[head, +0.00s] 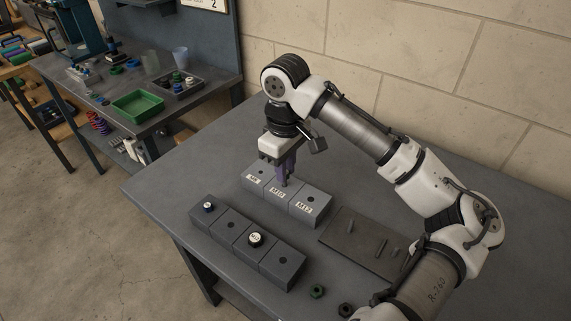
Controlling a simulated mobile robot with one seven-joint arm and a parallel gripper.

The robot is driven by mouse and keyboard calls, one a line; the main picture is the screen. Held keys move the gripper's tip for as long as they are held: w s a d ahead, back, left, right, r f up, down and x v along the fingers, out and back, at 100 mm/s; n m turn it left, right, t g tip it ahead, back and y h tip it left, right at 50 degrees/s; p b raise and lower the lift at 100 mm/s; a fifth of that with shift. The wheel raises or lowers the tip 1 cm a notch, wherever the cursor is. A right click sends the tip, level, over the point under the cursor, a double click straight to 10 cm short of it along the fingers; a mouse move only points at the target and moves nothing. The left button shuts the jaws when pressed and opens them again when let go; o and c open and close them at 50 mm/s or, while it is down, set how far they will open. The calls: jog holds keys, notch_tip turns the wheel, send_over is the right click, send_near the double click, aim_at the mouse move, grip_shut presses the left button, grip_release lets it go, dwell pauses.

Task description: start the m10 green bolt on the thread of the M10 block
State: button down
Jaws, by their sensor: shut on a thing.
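The M10 block (277,193) is the middle one of three joined grey blocks on the table, between the M8 block (252,178) and the M12 block (304,209). My gripper (284,181) points straight down over the M10 block, its purple fingers shut. The fingers hide nearly all of what they hold, and I cannot make out the m10 green bolt's colour or shape there. The hole of the M10 block is hidden behind the fingertips. I cannot tell whether the held thing touches the thread.
A dark plate (347,244) lies right. A green hex piece (317,291) and a dark one (346,310) lie near the front.

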jog(key=shift+f+b, duration=0.5)
jog(key=shift+f, duration=0.6)
jog(key=c, duration=1.2)
grip_release()
jog(key=shift+c, duration=0.2)
notch_tip(320, 180, up, 14)
